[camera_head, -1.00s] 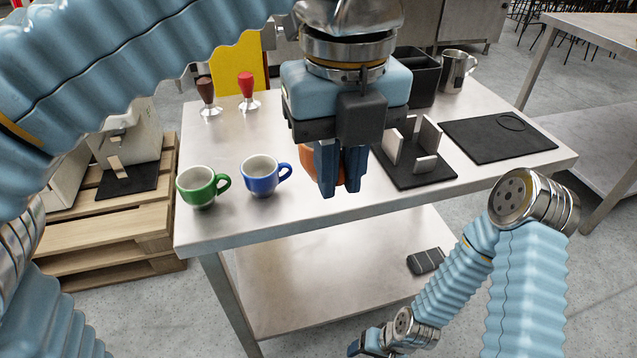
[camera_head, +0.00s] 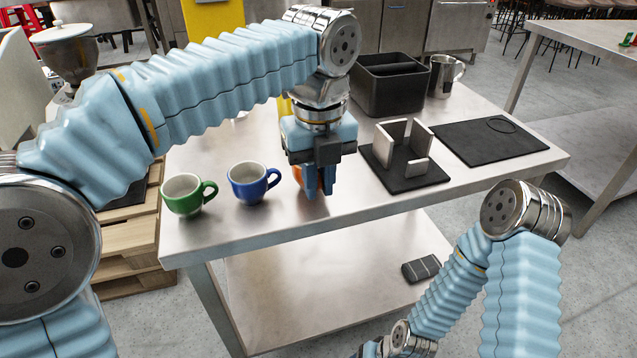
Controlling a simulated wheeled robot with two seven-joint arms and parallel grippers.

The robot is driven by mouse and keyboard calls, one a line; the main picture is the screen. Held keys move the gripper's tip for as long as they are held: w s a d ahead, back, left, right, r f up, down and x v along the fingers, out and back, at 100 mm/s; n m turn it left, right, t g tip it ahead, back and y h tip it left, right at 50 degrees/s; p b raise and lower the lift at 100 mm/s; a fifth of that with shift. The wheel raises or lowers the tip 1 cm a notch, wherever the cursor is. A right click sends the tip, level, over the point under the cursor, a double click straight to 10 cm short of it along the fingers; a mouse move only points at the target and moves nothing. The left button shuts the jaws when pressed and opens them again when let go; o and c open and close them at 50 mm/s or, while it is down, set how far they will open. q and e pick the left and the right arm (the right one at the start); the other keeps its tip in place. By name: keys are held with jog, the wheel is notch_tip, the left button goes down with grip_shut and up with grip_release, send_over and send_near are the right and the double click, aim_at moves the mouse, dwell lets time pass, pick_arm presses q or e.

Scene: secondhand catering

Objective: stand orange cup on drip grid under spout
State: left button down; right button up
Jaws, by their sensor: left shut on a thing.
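The orange cup (camera_head: 298,174) stands on the steel table, mostly hidden behind my left gripper; only a strip of orange shows at the left of the fingers. My left gripper (camera_head: 320,190) points down, shut on the orange cup at table height. My right gripper is at the bottom edge, largely cut off, and its fingers cannot be made out. A dark flat surface (camera_head: 124,196) on the pallet at the left, possibly the drip grid, is mostly hidden behind my left arm. I cannot make out the spout.
A green cup (camera_head: 187,194) and a blue cup (camera_head: 252,182) stand left of my left gripper. To its right are a black base with upright plates (camera_head: 407,180), a black mat (camera_head: 480,143), a black bin (camera_head: 388,88) and a steel pitcher (camera_head: 442,77). The pallet (camera_head: 130,240) is at the left.

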pick_arm(q)
jog(key=shift+f, duration=0.2)
jog(key=c, duration=1.1)
grip_release()
jog(key=shift+r, duration=0.1)
notch_tip(320, 180, up, 12)
jog(key=p, duration=0.4)
